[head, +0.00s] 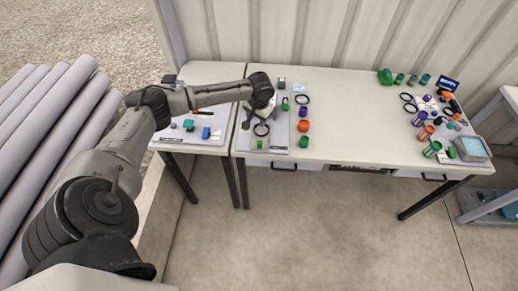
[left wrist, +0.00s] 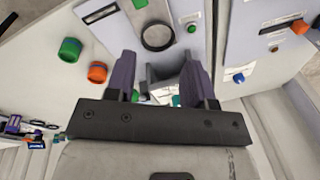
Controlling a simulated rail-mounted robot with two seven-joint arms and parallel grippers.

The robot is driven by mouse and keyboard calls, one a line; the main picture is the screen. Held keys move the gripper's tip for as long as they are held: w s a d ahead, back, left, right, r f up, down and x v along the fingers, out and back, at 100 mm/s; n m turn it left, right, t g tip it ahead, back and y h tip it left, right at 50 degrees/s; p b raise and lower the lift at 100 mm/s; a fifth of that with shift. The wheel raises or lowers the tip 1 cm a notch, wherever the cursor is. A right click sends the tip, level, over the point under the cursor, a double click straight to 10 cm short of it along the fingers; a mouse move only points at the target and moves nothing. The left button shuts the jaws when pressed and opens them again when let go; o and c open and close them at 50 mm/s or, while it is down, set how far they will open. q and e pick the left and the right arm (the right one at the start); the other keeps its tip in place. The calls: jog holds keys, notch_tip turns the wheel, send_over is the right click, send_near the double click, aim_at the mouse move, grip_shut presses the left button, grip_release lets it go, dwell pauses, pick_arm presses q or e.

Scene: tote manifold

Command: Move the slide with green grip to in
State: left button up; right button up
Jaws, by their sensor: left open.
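A green block (head: 260,144) sits near the front of the grey panel (head: 279,146) on the middle table; a green piece (left wrist: 140,3) shows at the top edge of the left wrist view. Another small green piece (head: 285,106) stands toward the panel's back right. A round green knob (left wrist: 191,28) is beside a dark ring in the left wrist view. I cannot tell which is the slide's green grip, or its position. My left gripper (head: 262,108) is over the panel, its jaws (left wrist: 160,78) open. A grey-white piece shows between the fingers, partly hidden; contact is unclear. My right gripper is out of view.
A purple, an orange (head: 303,126) and a green cap (head: 304,142) stand right of the panel. A left table holds a panel with a blue piece (head: 206,132). Several cups and rings crowd the right end. The middle tabletop (head: 350,120) is clear.

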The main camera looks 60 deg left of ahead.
aim_at(259, 142)
pick_arm(q)
jog(key=f+n, duration=0.2)
jog(key=f, duration=0.2)
jog(key=d+f+n+h+b, duration=0.1)
jog(key=f+n, duration=0.1)
jog(key=f, duration=0.2)
jog(key=f+n+b, duration=0.1)
jog(key=f+n, duration=0.1)
jog(key=f, duration=0.3)
jog(key=shift+d+h, duration=0.3)
jog(key=shift+d, duration=0.05)
jog(key=shift+f, duration=0.55)
jog(key=shift+c, duration=0.2)
jog(key=c, duration=0.7)
grip_shut()
jog(key=shift+a, duration=0.1)
